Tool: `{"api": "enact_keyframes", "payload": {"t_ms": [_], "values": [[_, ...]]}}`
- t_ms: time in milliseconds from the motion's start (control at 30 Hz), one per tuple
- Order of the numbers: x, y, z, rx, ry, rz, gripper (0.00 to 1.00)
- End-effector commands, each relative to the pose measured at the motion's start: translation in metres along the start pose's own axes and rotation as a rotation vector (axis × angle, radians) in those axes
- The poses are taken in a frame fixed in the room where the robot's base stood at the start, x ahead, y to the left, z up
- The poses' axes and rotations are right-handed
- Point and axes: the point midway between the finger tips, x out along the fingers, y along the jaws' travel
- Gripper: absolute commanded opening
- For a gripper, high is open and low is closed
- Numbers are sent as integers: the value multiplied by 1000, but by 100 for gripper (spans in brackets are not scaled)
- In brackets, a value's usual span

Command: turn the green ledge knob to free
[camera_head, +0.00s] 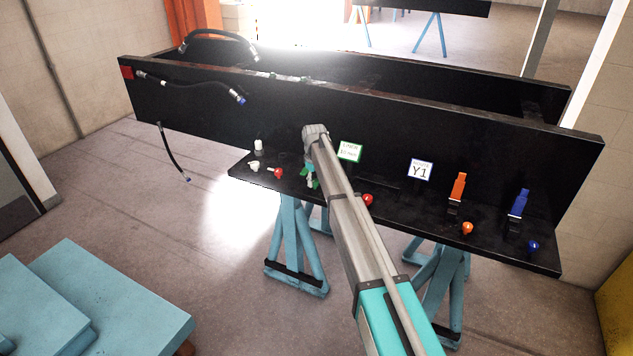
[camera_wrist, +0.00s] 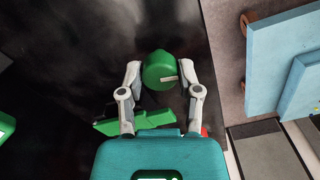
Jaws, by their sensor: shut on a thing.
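The green ledge knob (camera_wrist: 160,70) is round, with a pale mark on its face pointing right in the wrist view. My gripper (camera_wrist: 161,76) has one finger on each side of the knob and is shut on it. In the head view my gripper (camera_head: 311,180) is over the left part of the black ledge (camera_head: 400,208), and my arm hides much of this spot. A green lever-like part (camera_wrist: 120,122) lies near the knob, partly behind my gripper.
Red knobs (camera_head: 367,200), an orange knob (camera_head: 467,228) and a blue knob (camera_head: 532,246) stand along the ledge. Black hoses (camera_head: 190,83) hang at the left.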

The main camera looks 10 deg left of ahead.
Motion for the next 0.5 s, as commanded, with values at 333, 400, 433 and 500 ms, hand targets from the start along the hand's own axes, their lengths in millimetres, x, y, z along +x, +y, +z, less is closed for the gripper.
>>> {"api": "enact_keyframes", "payload": {"t_ms": [333, 400, 433, 500], "values": [[0, -3, 2, -192, -3, -7, 0], [0, -3, 2, -210, -3, -7, 0], [0, -3, 2, -215, -3, -7, 0], [0, -4, 2, -224, -2, -7, 0]]}}
